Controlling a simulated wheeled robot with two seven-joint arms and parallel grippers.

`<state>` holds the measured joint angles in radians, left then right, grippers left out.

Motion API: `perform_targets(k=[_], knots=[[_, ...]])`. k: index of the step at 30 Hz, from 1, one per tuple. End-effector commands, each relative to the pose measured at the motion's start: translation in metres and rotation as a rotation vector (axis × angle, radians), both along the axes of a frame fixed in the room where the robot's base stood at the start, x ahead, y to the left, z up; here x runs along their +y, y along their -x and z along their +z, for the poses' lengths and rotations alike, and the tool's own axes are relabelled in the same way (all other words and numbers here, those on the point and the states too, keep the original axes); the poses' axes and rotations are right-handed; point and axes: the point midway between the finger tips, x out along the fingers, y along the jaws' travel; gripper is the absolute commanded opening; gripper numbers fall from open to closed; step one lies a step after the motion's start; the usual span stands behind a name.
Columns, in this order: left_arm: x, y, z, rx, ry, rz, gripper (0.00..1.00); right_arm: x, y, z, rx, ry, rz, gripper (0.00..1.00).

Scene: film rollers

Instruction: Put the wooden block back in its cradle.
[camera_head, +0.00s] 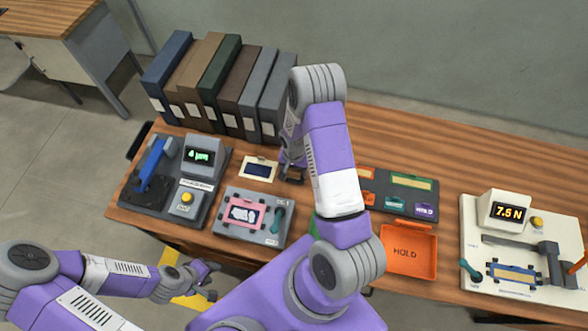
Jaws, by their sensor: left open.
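A small brown block-like thing (295,174), possibly the wooden block, shows at the tip of my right gripper (291,166), near the back of the table. My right gripper points down there. Its fingers are small and partly hidden by my own arm, so I cannot tell whether they hold the block or are just beside it. I cannot make out the cradle for certain; my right arm covers the middle of the table. My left gripper (207,281) is open and empty, low in front of the table's front edge.
Several binders (218,85) stand at the back left. A gauge station (198,156), a grey fixture with a pink frame (243,214), a card with a dark window (258,169), an orange HOLD tray (408,249) and a force tester (505,211) occupy the table (440,150). The back right is clear.

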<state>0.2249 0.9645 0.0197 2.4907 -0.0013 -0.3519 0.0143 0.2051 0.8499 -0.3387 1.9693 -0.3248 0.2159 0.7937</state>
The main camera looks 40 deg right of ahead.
Motion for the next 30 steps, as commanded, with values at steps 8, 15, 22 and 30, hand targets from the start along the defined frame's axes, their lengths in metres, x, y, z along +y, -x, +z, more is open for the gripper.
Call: perform_targets(k=[8, 15, 22, 30], knots=[[0.000, 0.000, 0.000, 0.000, 0.000, 0.000, 0.43, 0.000, 0.000, 0.001, 0.000, 0.000, 0.000, 0.83], [0.000, 0.000, 0.005, 0.000, 0.000, 0.000, 0.43, 0.000, -0.001, 0.013, -0.003, 0.001, 0.000, 0.83], [0.000, 0.000, 0.009, 0.000, 0.000, 0.000, 0.43, 0.000, -0.002, 0.062, -0.006, 0.001, 0.000, 0.83], [0.000, 0.000, 0.013, 0.000, 0.000, 0.000, 0.43, 0.000, -0.001, 0.111, -0.004, 0.000, 0.001, 0.83]])
